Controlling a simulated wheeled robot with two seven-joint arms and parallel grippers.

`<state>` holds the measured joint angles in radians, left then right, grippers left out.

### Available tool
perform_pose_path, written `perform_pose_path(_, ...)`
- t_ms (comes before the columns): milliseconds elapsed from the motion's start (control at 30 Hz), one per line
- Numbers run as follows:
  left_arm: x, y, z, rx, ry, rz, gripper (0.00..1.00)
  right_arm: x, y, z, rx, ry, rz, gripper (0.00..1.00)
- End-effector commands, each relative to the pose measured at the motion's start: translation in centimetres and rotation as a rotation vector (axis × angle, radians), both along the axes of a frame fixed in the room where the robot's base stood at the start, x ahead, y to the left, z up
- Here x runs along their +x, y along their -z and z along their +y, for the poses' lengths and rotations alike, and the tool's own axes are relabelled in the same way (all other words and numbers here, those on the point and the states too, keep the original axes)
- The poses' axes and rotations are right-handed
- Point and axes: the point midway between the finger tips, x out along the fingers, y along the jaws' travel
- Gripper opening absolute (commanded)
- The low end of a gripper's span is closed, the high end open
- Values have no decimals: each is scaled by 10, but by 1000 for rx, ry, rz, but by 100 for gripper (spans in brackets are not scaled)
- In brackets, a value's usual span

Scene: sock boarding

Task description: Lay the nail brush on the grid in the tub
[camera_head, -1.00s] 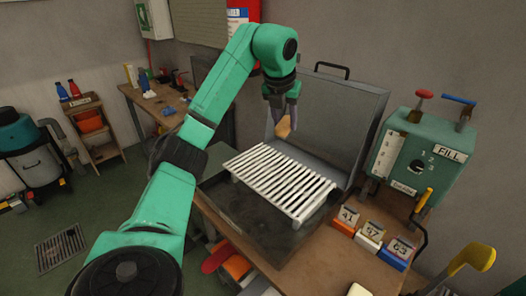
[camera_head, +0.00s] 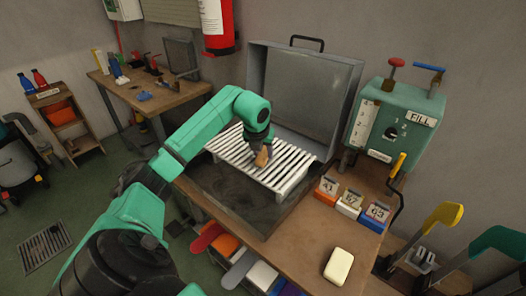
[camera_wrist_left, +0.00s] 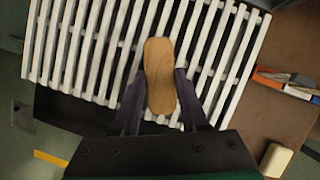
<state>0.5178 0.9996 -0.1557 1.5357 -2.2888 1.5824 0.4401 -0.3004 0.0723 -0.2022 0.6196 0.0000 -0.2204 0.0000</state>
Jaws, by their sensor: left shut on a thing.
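The nail brush (camera_head: 262,159), a small wooden block with rounded ends, is held in my left gripper (camera_head: 258,149) over the middle of the white slatted grid (camera_head: 232,153). In the left wrist view the brush (camera_wrist_left: 159,70) points out from between the dark fingers, with the grid slats (camera_wrist_left: 85,45) behind it. I cannot tell whether the brush touches the slats. The grid sits over the dark metal tub (camera_head: 243,222), whose lid (camera_head: 305,90) stands open behind. The brush's underside is hidden. My right gripper is not in view.
A green fill box (camera_head: 392,125) stands right of the tub. Numbered blocks (camera_head: 350,204) and a cream soap-like block (camera_head: 338,267) lie on the brown bench (camera_head: 300,240). Yellow (camera_head: 445,217) and green (camera_head: 500,241) shapes stand at the right. Most of the grid is clear.

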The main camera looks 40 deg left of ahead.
Motion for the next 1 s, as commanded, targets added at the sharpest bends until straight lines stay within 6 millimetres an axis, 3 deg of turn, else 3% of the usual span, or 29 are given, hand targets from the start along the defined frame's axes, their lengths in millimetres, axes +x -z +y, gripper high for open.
perform_pose_path(200,0,3,0,0,0,0,0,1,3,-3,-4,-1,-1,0)
perform_pose_path(233,0,3,0,0,0,0,51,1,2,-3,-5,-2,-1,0)
perform_pose_path(300,0,2,0,0,0,0,74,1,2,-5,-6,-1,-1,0)
perform_pose_path(700,-2,-7,-1,1,0,-2,74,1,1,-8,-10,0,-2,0)
perform_pose_path(833,-12,-32,-5,4,1,-5,74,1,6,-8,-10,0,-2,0)
perform_pose_path(1000,-28,-78,-12,2,0,-5,74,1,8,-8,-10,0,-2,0)
